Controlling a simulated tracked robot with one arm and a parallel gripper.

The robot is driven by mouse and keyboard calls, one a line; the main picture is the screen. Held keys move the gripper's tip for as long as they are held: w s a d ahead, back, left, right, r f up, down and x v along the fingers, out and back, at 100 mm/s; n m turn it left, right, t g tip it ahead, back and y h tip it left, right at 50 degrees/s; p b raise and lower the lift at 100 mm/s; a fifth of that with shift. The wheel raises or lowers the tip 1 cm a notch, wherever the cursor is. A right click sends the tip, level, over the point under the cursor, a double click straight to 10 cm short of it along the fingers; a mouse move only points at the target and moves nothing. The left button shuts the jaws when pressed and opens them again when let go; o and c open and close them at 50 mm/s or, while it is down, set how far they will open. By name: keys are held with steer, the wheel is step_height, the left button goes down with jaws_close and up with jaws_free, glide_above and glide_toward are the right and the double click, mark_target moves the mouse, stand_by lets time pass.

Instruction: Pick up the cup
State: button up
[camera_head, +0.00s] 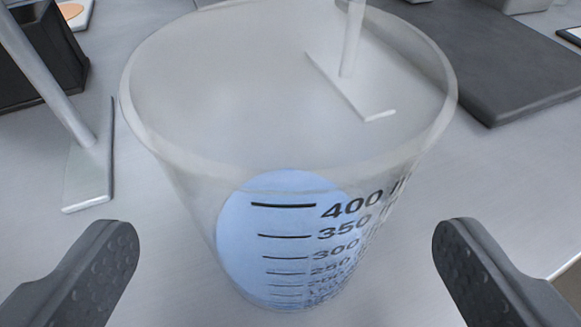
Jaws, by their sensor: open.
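The cup (200,165) is a large, clear, tapered beaker with black volume marks up to 400 and a light blue patch on its front. It stands upright on the grey table and fills the middle of the view. My gripper (285,262) is open, with one dark, dimpled finger at the lower left and the other at the lower right. The cup's lower part shows between and beyond the two fingers. Neither finger appears to touch it.
A metal stand with a flat foot (90,178) is at the left, near a black box (40,55). Another stand foot (345,85) shows through the cup. A dark flat plate (490,60) lies at the upper right. The table edge shows at the lower right.

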mark_target(291, 274)
steer(key=shift+f+b+x, duration=0.25)
steer(key=shift+b+x, duration=0.25)
steer(key=shift+x, duration=1.9)
steer(key=shift+s, duration=0.1)
steer(key=shift+d, duration=0.1)
steer(key=c, duration=1.1)
steer(key=shift+r, duration=0.2)
